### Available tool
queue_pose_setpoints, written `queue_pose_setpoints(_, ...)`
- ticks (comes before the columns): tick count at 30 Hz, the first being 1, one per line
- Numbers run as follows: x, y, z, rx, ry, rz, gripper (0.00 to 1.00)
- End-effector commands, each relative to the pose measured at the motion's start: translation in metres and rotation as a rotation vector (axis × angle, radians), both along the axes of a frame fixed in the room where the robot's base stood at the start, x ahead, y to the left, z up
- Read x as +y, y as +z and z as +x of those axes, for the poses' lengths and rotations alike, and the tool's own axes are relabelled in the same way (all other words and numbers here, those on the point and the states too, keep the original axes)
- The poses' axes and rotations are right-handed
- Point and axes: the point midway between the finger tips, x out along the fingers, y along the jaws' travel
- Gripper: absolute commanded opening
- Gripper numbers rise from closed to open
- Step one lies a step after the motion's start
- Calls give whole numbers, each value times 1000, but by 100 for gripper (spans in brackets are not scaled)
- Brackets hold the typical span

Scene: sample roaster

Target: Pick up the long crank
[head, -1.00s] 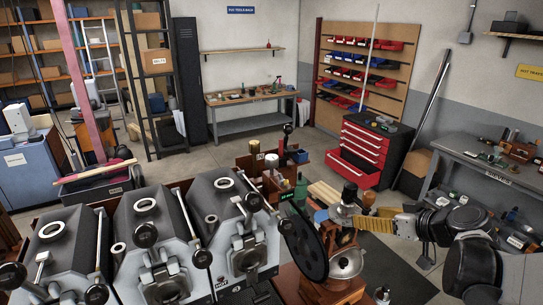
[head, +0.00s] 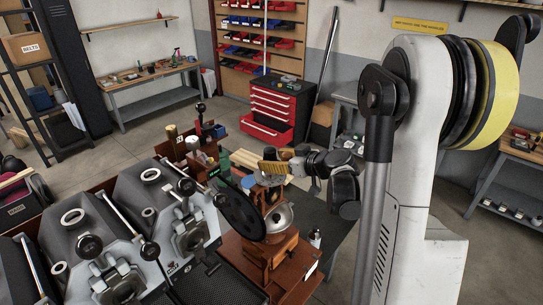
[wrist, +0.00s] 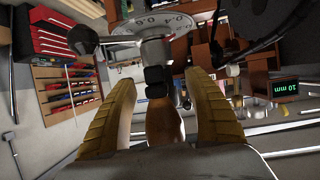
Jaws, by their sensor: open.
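A wooden handle with a black collar and metal shank (wrist: 165,122) stands between my fingers in the wrist view. It looks like the grip of the long crank, but I cannot tell the crank's full length. My gripper (wrist: 163,78) is open, with one yellow finger on each side of this handle. No contact shows clearly. In the head view my gripper (head: 268,167) is above the grinder (head: 272,245), beside its large black wheel (head: 237,211). Its fingers hide most of the handle there.
A round numbered dial (wrist: 150,24) is just beyond the handle. The roaster (head: 180,215) stands left of the grinder. A red tool chest (head: 275,108) and a workbench (head: 150,83) are farther back. Open floor (head: 160,130) lies between them.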

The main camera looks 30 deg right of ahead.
Motion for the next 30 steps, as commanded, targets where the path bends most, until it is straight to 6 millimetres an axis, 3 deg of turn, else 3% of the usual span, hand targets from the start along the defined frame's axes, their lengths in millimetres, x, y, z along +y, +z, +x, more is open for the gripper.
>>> queue_pose_setpoints(9,3,-4,7,0,1,0,61)
queue_pose_setpoints(11,3,-4,7,0,1,0,47)
queue_pose_setpoints(15,3,-4,7,0,0,0,4)
queue_pose_setpoints(16,3,-4,7,0,1,0,0)
queue_pose_setpoints(25,3,-2,7,0,0,1,0)
queue_pose_setpoints(30,3,10,7,-1,0,1,0)
